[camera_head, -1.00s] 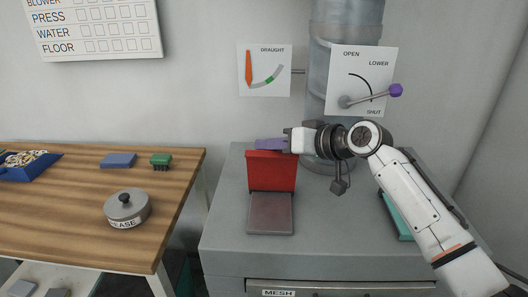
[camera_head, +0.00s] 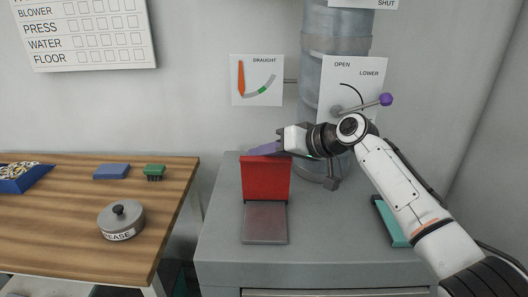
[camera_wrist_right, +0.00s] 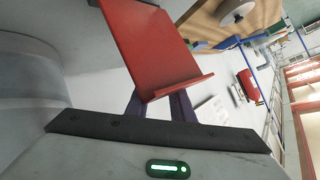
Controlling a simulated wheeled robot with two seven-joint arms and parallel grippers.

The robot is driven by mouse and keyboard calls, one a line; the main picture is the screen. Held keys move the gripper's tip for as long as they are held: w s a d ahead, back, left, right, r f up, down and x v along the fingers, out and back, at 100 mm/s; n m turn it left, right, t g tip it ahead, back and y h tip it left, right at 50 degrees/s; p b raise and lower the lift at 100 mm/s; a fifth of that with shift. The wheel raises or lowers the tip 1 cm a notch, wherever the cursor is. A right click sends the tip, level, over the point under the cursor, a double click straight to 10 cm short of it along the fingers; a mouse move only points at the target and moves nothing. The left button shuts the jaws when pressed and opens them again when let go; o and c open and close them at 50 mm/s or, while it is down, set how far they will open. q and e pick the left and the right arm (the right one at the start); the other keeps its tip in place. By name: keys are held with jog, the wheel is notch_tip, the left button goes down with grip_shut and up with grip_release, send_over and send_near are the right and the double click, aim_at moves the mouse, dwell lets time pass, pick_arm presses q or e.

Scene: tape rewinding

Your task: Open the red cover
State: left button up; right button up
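The red cover (camera_head: 266,178) stands raised at the back edge of a dark square plate (camera_head: 265,222) on the grey cabinet. My right gripper (camera_head: 264,149) is at the cover's top edge, its purple fingers lying along and partly behind that edge. In the right wrist view the cover (camera_wrist_right: 150,45) is close in front of the purple fingers (camera_wrist_right: 160,107) and hides their tips. Whether they pinch the cover or only touch it cannot be told. My left gripper is not in view.
A grey metal pipe (camera_head: 310,90) rises behind the cabinet (camera_head: 325,240). A lever with a purple knob (camera_head: 386,99) is above my right arm. A teal object (camera_head: 391,222) lies right of the plate. The wooden table (camera_head: 60,225) at left holds a grease tin (camera_head: 121,220).

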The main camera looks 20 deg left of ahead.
jog(key=o, duration=0.3)
jog(key=shift+d+f, duration=0.35)
jog(key=shift+f, duration=0.5)
jog(key=shift+r, duration=0.15)
jog(key=shift+d+r, duration=0.15)
jog(key=shift+r, duration=0.05)
jog(key=shift+b+v, duration=0.35)
jog(key=shift+v, duration=4.6)
jog(key=shift+r, duration=0.15)
